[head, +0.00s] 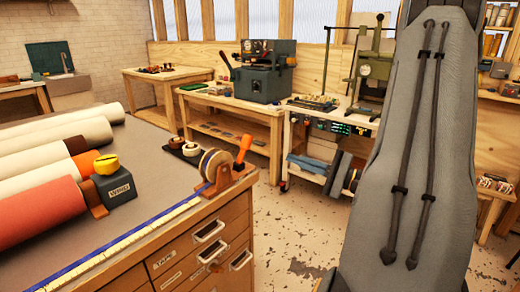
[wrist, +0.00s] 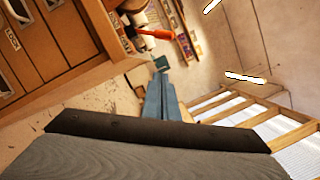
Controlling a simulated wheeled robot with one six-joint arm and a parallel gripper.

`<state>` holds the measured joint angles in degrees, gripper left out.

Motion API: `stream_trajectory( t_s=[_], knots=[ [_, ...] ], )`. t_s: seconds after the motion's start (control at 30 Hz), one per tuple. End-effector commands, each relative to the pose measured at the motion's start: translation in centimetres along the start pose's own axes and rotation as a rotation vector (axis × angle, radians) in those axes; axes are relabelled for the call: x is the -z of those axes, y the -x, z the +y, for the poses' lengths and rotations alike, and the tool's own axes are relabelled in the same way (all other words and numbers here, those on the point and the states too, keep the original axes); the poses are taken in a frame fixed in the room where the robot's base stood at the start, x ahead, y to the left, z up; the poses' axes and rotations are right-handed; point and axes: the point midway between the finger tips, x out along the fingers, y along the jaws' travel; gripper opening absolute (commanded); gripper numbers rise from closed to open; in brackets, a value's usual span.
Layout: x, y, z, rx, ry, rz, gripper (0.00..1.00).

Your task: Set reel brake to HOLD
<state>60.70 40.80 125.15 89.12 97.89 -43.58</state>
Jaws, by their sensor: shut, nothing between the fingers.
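The reel brake's orange lever (head: 243,150) stands tilted up and to the right, beside a reel (head: 215,165) in a reddish-brown bracket at the worktable's far right corner. In the wrist view the orange lever (wrist: 154,33) shows near the top, next to the dark edge of the reel. I cannot read any HOLD mark in either view. My gripper (wrist: 158,78) shows in the wrist view as blue-grey fingers, shut and empty. It is apart from the lever. The head view shows my grey arm, but not the gripper.
The worktable (head: 140,154) carries several large rolls at left, a dark box with a yellow top (head: 115,188) and small tape rolls (head: 184,146). A blue measuring strip runs along its edge, above drawers (head: 208,231). Benches with machines (head: 264,70) stand behind. Open floor (head: 290,230) lies right of the table.

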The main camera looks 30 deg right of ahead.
Motion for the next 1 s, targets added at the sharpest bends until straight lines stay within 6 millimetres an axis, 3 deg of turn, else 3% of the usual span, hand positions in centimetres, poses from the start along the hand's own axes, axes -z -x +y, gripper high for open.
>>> stream_trajectory(
  t_s=[0.47,1.0],
  knots=[
    [0.0,-0.7,-0.1,0.005,0.001,0.001,0.00],
    [-0.1,-10.4,-0.2,0.003,0.001,-0.001,0.00]
  ],
)
